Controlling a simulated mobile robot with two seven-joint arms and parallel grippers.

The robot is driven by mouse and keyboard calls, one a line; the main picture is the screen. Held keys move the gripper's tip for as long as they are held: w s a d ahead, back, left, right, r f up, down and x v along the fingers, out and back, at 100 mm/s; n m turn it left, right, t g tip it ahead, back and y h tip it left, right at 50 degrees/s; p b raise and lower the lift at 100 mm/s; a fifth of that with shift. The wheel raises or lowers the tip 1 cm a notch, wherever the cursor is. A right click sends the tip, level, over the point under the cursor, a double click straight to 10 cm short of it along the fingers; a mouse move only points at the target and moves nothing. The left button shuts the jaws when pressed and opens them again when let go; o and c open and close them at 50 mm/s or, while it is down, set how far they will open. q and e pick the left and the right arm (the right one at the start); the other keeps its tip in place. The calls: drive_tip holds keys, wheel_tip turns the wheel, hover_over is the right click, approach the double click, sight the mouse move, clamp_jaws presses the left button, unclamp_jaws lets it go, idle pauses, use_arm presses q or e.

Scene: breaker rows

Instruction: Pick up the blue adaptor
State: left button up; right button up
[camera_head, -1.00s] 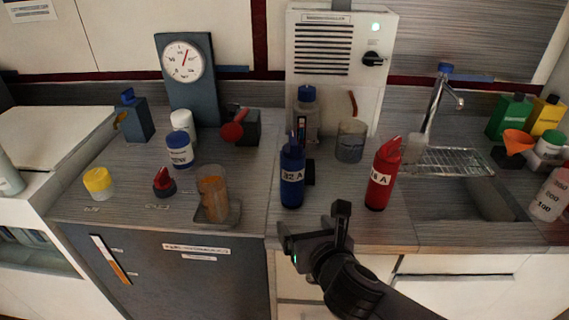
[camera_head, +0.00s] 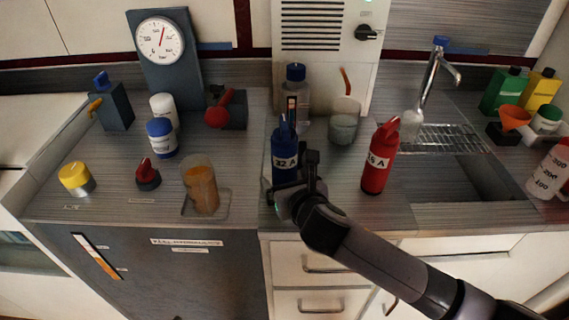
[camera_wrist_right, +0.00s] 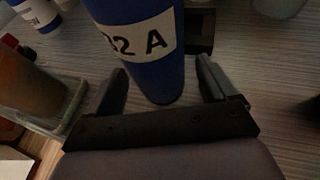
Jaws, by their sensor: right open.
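The blue adaptor (camera_head: 285,158) is an upright blue cylinder with a white label reading "32 A", standing near the counter's front edge. In the right wrist view the blue adaptor (camera_wrist_right: 150,68) stands between the two open fingers. My right gripper (camera_head: 292,184) is at the lower part of the blue adaptor, in front of it, and partly covers its base. In the wrist view the right gripper (camera_wrist_right: 166,88) is open, with a finger on each side and visible gaps to the adaptor. My left gripper is not in view.
A red adaptor (camera_head: 379,160) stands to the right. A beaker of brown liquid (camera_head: 201,188) on a tray is to the left. A clear bottle with a blue cap (camera_head: 296,92) and a grey beaker (camera_head: 343,124) stand behind. The sink (camera_head: 470,180) is farther right.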

drive_tip(key=shift+x, duration=0.8)
drive_tip(key=c, duration=1.4)
wheel_tip(320, 180, up, 20)
drive_tip(key=shift+r+p, duration=0.1)
drive_tip(key=shift+p, duration=0.85)
drive_tip(key=shift+f+b, duration=3.3)
drive_tip(key=shift+f, duration=5.4)
drive_tip(key=shift+f+b, duration=0.4)
drive_tip(key=shift+f, duration=0.75)
